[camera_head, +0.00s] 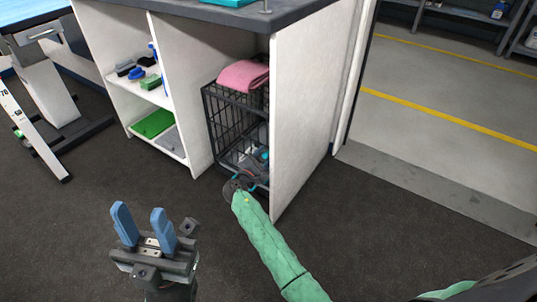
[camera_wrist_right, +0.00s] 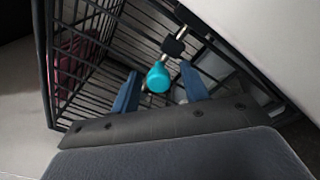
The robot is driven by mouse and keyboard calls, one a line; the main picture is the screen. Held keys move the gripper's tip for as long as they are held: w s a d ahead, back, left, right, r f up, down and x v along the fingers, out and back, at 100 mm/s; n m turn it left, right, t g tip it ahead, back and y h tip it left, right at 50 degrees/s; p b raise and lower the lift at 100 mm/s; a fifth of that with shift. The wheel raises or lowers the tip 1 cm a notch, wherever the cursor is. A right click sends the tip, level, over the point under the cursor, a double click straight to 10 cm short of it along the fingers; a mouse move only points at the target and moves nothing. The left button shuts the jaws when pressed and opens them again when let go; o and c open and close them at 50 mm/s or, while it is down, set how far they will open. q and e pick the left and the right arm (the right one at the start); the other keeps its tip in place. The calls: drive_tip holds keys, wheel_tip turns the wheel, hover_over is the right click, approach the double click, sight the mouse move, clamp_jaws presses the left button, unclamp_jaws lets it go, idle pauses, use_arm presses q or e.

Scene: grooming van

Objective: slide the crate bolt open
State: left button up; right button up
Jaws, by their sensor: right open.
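The black wire crate (camera_head: 226,125) stands in the open bay under the counter, its barred front facing the room. In the right wrist view its bars (camera_wrist_right: 88,50) fill the upper part. The bolt has a round teal knob (camera_wrist_right: 158,77) on a metal rod, with a dark bracket (camera_wrist_right: 173,45) above it. My right gripper (camera_wrist_right: 160,72) is open, one blue finger on each side of the knob; I cannot tell whether either touches it. In the head view the right hand is at the crate's lower front. My left gripper (camera_head: 138,208) is open and empty above the floor.
A folded pink towel (camera_head: 243,75) lies on the crate. A white side panel (camera_head: 300,110) stands close to its right. Shelves at left hold brushes and a green tray (camera_head: 153,123). A folding stand (camera_head: 50,105) is at far left. The dark floor in front is clear.

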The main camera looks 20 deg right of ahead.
clamp_jaws()
drive_tip(key=w+a, duration=0.2)
drive_tip(key=w, duration=0.1)
drive_tip(key=shift+a, duration=0.1)
idle(0.4)
unclamp_jaws()
drive_tip(key=shift+a, duration=0.1)
